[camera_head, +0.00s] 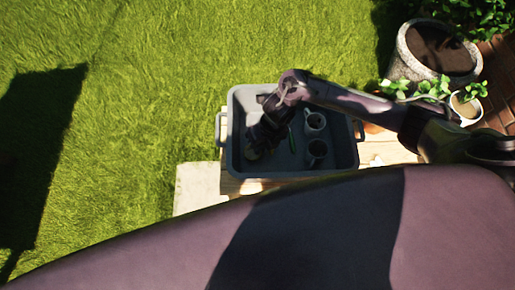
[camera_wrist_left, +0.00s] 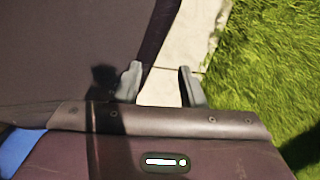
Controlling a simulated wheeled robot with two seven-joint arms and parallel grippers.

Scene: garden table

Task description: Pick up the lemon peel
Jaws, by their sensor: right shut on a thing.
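My right gripper (camera_head: 257,145) reaches down into the left part of a grey tray (camera_head: 239,100). It is shut on a small pale thing (camera_head: 252,154) at its fingertips, low over the tray floor. The thing is mostly hidden and dark, so I cannot tell whether it is the lemon peel. No other lemon peel can be made out. My left gripper (camera_wrist_left: 160,84) shows in the left wrist view, open and empty, its two fingers apart above pale paving beside grass.
Two mugs (camera_head: 315,121) (camera_head: 318,149) stand in the tray's right half. A thin green thing (camera_head: 291,140) lies left of them. The tray rests on a wooden table (camera_head: 385,147). Potted plants (camera_head: 467,104) and a large stone planter (camera_head: 405,60) stand at right. Grass lies left.

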